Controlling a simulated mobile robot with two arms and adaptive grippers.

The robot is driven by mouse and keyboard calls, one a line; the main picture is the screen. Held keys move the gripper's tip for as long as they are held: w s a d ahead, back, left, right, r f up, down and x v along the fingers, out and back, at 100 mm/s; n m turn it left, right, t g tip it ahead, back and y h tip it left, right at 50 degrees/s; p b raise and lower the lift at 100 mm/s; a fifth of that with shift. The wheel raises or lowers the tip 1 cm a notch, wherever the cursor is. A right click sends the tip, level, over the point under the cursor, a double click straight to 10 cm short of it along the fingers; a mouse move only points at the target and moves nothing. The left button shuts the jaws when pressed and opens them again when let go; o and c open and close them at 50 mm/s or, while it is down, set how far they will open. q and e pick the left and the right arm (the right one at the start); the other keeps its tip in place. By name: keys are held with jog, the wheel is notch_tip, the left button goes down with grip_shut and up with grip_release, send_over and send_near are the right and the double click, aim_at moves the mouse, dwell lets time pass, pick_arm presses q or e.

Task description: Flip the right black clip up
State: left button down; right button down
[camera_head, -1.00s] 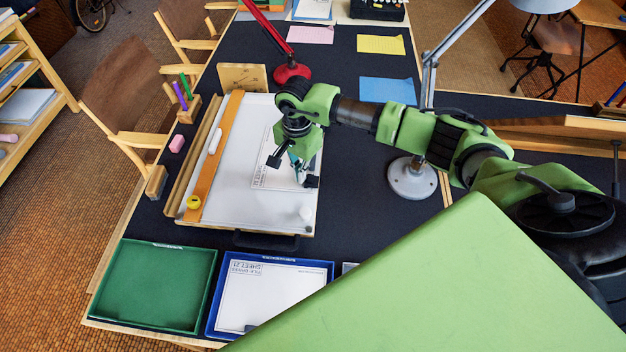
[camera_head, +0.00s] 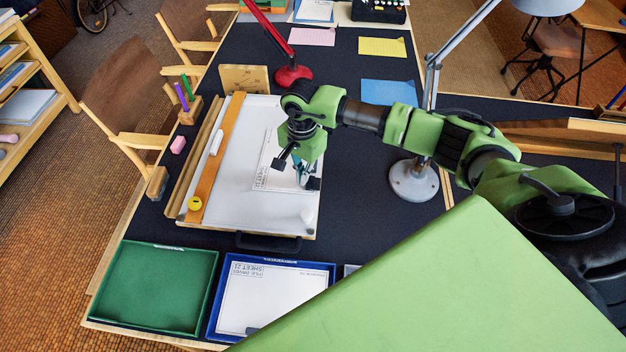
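My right gripper (camera_head: 297,175) hangs over the right part of the drafting board (camera_head: 250,212), above the right part of a sheet (camera_head: 268,177) lying there. Its two dark fingertips are spread apart, and I see nothing clearly held between them. I cannot make out the right black clip; my gripper and forearm cover the right edge of the sheet and the board beside it. My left gripper is not in view.
An orange straightedge (camera_head: 215,160) lies along the board's left side. A blue tray (camera_head: 213,318) with a sheet and a green tray (camera_head: 160,285) stand in front. A grey lamp base (camera_head: 413,182) stands right of the board, and a red lamp (camera_head: 293,75) behind it.

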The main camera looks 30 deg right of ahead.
aim_at(319, 185)
jog(key=shift+s+d+f+h, duration=0.15)
jog(key=shift+s+d, duration=0.3)
jog(key=shift+d, duration=0.15)
jog(key=shift+s+d+f+h, duration=0.1)
jog(key=shift+s+d+h, duration=0.05)
jog(key=shift+s+d, duration=0.35)
jog(key=shift+s+d+r, duration=0.3)
jog(key=shift+s+d, duration=0.05)
jog(key=shift+d, duration=0.15)
jog(key=shift+s+d+r, duration=0.15)
jog(key=shift+s+d, duration=0.05)
jog(key=shift+s, duration=0.05)
jog(key=shift+s+d+r, duration=0.2)
jog(key=shift+s+d, duration=0.15)
jog(key=shift+s, duration=0.1)
jog(key=shift+w+a+r+p, duration=0.15)
jog(key=shift+w+r+p, duration=0.25)
jog(key=shift+r+p, duration=0.25)
jog(key=shift+w+a+r+p, duration=0.15)
jog(key=shift+w+r+p, duration=0.25)
jog(key=shift+r, duration=0.45)
jog(key=shift+w+a+r+p, duration=0.15)
jog(key=shift+a+r+p, duration=0.1)
jog(key=shift+r, duration=0.35)
jog(key=shift+w+a+r+p, duration=0.15)
jog(key=shift+a+r, duration=0.1)
jog(key=shift+r, duration=0.3)
jog(key=shift+w+a+r, duration=0.1)
jog(key=shift+a+r, duration=0.05)
jog(key=shift+r, duration=0.15)
